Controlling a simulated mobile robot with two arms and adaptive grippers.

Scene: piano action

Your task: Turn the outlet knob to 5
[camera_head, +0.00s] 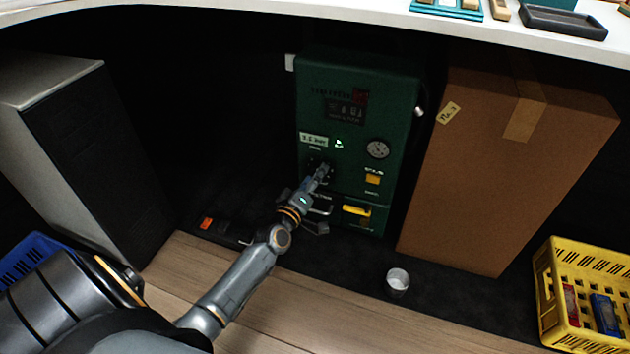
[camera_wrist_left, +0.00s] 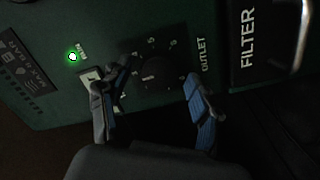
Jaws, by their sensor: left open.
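The green machine (camera_head: 345,90) stands under the counter, with a gauge, a yellow switch, a yellow handle and a lit green lamp on its front. My left gripper (camera_head: 324,172) is at the machine's left side, in front of the outlet knob, and hides most of it. In the left wrist view, the dark outlet knob (camera_wrist_left: 152,75) sits inside a ring of numbers, with the word OUTLET beside it. The open fingers of my left gripper (camera_wrist_left: 155,108) are on either side of the knob. I cannot tell whether they touch it. The knob's setting is too dark to read. My right gripper is not in view.
A tall cardboard box (camera_head: 500,165) stands right of the machine. A white and black cabinet (camera_head: 60,85) is at the left. A small metal cup (camera_head: 397,281) and a yellow crate (camera_head: 548,300) are at the lower right. The white counter (camera_head: 350,14) runs above.

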